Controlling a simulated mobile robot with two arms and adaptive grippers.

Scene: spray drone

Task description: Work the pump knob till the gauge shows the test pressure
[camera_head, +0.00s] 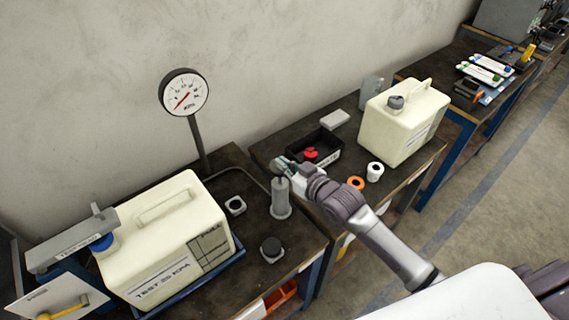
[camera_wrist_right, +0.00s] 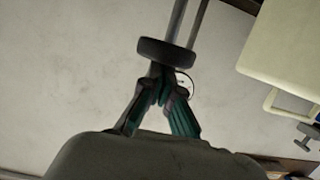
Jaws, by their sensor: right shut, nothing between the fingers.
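The pump (camera_head: 281,200) is an upright grey cylinder on the near bench. Its dark disc-shaped knob (camera_wrist_right: 178,52) shows on a thin rod in the right wrist view, which is roughly upside down. My right gripper (camera_head: 279,163) is shut and empty at the pump's top; its fingertips (camera_wrist_right: 165,72) are at the knob's upper face, and I cannot tell whether they touch. The round gauge (camera_head: 186,92) stands on a post behind. Its red needle points to the lower left, toward the low end. A cream tank (camera_head: 175,235) carries a "TEST ... My left gripper is out of view.
A black tray (camera_head: 327,158) with red parts, an orange ring (camera_head: 356,183) and a white ring (camera_head: 375,171) lie on the neighbouring bench. A second cream tank (camera_head: 405,122) stands there. A dark cap (camera_head: 271,248) sits in front of the pump.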

